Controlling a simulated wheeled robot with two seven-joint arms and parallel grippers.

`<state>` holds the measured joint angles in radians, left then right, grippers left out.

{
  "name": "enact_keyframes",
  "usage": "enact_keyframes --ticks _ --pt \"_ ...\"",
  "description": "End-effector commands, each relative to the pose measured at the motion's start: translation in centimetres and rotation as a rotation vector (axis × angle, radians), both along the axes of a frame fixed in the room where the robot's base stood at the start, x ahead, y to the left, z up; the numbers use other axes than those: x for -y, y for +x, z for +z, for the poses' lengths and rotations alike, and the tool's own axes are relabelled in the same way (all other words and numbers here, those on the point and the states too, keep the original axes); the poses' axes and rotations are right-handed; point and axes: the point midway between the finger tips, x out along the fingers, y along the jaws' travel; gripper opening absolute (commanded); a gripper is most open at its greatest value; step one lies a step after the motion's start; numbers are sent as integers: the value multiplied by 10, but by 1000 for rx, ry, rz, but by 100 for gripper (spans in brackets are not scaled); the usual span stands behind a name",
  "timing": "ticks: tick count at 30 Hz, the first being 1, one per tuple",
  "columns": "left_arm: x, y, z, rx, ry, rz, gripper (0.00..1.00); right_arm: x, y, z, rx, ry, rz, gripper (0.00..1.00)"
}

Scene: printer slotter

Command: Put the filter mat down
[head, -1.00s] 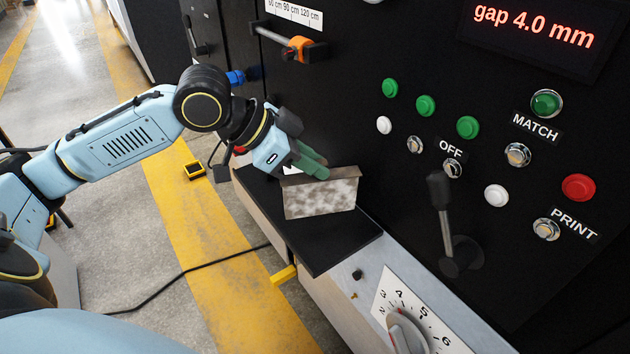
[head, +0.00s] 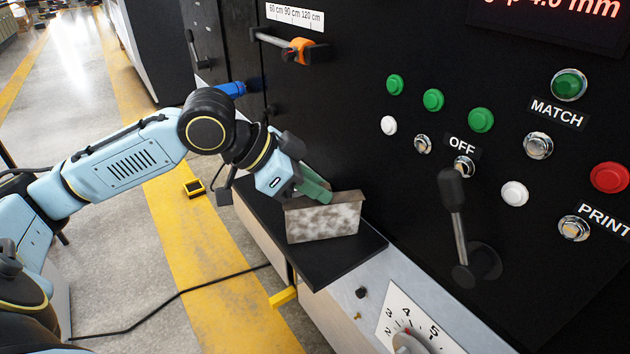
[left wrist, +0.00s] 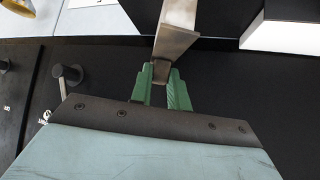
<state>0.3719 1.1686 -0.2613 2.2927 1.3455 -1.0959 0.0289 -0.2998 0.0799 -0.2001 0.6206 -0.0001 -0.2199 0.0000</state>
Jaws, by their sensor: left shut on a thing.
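The filter mat (head: 324,221) is a mottled grey-and-white panel with a brown top edge. In the head view it stands upright at the black shelf (head: 340,262), its lower edge at or close to the shelf surface; I cannot tell if it touches. My left gripper (head: 322,196) has its green fingers at the mat's top edge and is shut on it. In the left wrist view the green fingers (left wrist: 164,90) close around the mat's brownish edge strip (left wrist: 176,35). My right gripper is not in view.
The black machine panel rises behind the shelf, with green buttons (head: 433,99), a lever (head: 455,215) and an orange-clamped rod (head: 300,50). A numbered dial (head: 415,335) sits at the front right. The black shelf is bare right of the mat.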

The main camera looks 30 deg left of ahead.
Motion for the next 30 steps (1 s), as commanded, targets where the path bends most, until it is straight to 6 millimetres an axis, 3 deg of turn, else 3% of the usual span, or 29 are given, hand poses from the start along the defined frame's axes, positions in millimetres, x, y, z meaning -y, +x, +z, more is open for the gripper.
enact_keyframes --ticks 1,7,15,19,30 --pt "0 0 -1 0 0 0 21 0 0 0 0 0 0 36" --pt "0 0 0 0 0 0 46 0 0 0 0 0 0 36" --pt "0 0 1 1 0 1 46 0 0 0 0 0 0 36" --pt "0 1 11 5 0 1 46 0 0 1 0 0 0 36" --pt "-27 -23 37 -3 1 8 46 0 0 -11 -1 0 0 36"
